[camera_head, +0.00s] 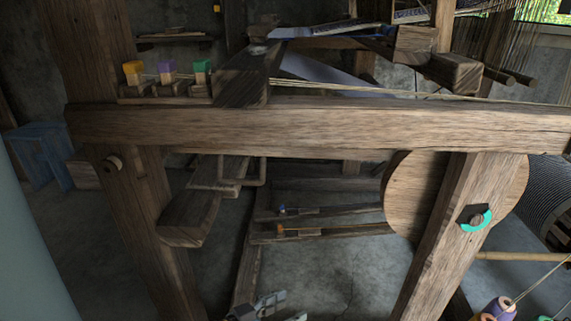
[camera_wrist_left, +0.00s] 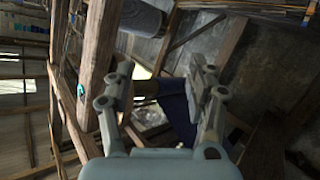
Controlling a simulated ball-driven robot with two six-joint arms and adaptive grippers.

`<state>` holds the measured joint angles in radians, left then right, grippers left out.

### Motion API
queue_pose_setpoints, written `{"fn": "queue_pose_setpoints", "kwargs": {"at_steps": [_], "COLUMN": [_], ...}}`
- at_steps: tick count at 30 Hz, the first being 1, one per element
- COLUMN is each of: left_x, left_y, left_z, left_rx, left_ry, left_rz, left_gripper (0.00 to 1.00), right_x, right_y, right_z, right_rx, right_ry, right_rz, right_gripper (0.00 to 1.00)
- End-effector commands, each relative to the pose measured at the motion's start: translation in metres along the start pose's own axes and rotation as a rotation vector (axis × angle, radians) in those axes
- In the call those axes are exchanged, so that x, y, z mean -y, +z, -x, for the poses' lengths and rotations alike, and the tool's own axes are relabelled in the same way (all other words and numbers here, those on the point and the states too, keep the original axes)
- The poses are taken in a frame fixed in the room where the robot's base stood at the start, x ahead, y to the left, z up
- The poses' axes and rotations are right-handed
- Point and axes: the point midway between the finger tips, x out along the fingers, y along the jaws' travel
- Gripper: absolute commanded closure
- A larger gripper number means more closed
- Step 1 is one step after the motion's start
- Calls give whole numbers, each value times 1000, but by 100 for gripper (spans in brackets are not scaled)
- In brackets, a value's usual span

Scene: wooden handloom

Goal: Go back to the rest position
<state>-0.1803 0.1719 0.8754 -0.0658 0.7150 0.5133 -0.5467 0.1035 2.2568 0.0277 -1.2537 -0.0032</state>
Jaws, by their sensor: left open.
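My left gripper (camera_head: 268,306) shows only in part at the bottom edge of the head view, below the loom's front beam. In the left wrist view my left gripper (camera_wrist_left: 162,80) is open, its two fingers wide apart. Nothing is held between them; a dark blue surface lies behind the gap. The wooden handloom's front beam (camera_head: 320,128) crosses the head view from left to right. Its post (camera_wrist_left: 97,60) stands close to the left of the fingers in the wrist view. My right gripper is not in view.
A round wooden disc (camera_head: 412,192) sits behind the right post, which bears a teal mark (camera_head: 476,218). Pedals (camera_head: 320,233) lie below. Thread spools (camera_head: 500,308) are at bottom right. A blue stool (camera_head: 38,150) stands left.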

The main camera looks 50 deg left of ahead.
Motion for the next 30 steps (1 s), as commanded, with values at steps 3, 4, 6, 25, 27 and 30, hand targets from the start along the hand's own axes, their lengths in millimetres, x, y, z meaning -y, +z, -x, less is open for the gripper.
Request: {"fn": "queue_pose_setpoints", "kwargs": {"at_steps": [3, 4, 6, 25, 27, 30], "left_x": [0, 0, 0, 1, 6, 12], "left_y": [0, 0, 0, 54, 79, 115], "left_z": [0, 0, 0, 66, 88, 126], "left_rx": [0, -1, -1, 249, 357, 528], "left_ry": [0, 0, 1, -123, -168, -224], "left_rz": [0, 0, 0, -1, -24, -66], "left_gripper": [43, 43, 43, 43, 43, 43], "right_x": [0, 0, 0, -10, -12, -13], "right_y": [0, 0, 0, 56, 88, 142], "right_z": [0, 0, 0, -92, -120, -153], "right_rx": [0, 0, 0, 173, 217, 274], "right_ry": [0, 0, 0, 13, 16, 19], "right_rz": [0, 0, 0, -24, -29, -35], "right_gripper": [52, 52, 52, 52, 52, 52]}}
